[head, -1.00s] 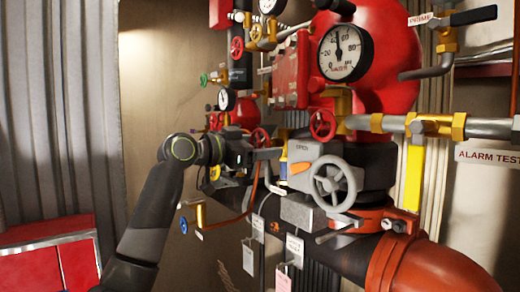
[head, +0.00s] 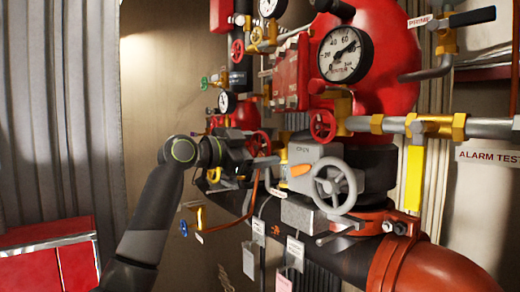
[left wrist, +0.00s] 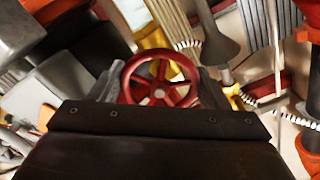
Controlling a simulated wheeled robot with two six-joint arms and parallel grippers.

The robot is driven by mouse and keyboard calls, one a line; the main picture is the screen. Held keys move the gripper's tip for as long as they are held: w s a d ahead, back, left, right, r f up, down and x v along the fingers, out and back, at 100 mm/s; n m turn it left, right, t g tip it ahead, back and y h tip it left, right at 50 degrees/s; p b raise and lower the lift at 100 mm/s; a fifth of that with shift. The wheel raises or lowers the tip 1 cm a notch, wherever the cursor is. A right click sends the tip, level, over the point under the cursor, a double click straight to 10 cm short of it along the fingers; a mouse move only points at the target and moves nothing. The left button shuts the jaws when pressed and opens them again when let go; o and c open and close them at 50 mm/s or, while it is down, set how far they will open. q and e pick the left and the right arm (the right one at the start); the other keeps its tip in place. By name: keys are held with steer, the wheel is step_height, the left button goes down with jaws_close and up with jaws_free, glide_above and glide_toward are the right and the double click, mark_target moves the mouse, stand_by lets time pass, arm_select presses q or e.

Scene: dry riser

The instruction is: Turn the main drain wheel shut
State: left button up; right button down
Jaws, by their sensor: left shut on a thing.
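A red spoked handwheel (left wrist: 160,88) sits between the fingers of my left gripper (left wrist: 158,80) in the left wrist view. The gripper is shut on its rim. In the head view my left gripper (head: 268,162) reaches in from the left among the pipes and hides most of what it holds. A red wheel (head: 260,143) shows partly behind it; I cannot tell whether it is the held one. No readable label marks the held wheel as the main drain. My right gripper is not in view.
A grey handwheel (head: 334,186) on a grey box stands right of my gripper. A large gauge (head: 341,54) and smaller red wheel (head: 322,126) are above. Paper tags (head: 294,252) hang below. A red cabinet (head: 48,258) is at lower left.

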arm_select(q)
steer(key=shift+f, duration=0.25)
steer(key=o, duration=0.9)
steer(key=shift+c, duration=0.2)
steer(key=shift+o, duration=0.6)
steer(key=shift+r, duration=0.15)
steer(key=b+v, duration=0.7)
steer(key=v, duration=1)
steer(key=shift+a, duration=0.2)
